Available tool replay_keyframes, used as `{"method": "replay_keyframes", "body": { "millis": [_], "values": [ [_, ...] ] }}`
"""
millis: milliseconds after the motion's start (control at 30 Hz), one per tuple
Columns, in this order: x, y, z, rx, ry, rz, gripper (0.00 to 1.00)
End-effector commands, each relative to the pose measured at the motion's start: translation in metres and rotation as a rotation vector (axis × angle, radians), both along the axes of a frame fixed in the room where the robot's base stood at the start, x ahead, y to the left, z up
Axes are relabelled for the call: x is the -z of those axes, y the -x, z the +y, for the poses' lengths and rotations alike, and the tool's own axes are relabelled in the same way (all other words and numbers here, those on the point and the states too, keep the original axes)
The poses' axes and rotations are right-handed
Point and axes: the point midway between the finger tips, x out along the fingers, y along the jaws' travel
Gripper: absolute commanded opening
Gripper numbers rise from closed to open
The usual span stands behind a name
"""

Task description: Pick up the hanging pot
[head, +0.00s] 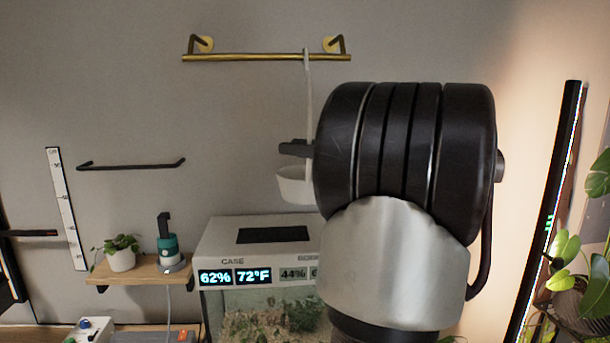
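The hanging pot (293,187) is white and hangs by a long white hanger (308,85) from a gold wall bar (260,57). My arm hides the right part of the pot and the lower part of the hanger. Part of my gripper (295,148) shows as a dark piece sticking out left of my wrist, just above the pot's rim. The rest of the gripper is behind my arm. I cannot tell whether it touches the hanger or whether its fingers are apart.
A glass terrarium with a white lid (228,237) stands below the pot. Left of it, a wooden shelf (140,272) holds a potted plant (121,257) and a teal device (168,249). A black wall bar (130,166) is above the shelf. A tall light (545,220) and leafy plants (598,180) are at right.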

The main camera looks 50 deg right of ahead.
Motion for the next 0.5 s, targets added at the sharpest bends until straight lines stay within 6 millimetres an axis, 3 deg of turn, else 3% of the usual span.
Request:
{"method": "replay_keyframes", "body": {
  "millis": [133,400,500],
  "values": [
    [-0.001,-0.015,0.004,0.000,-0.001,0.000,0.30],
    [0.000,-0.018,0.005,0.001,0.000,0.000,0.30],
    [0.000,-0.018,0.005,0.001,0.000,0.000,0.13]
  ]
}}
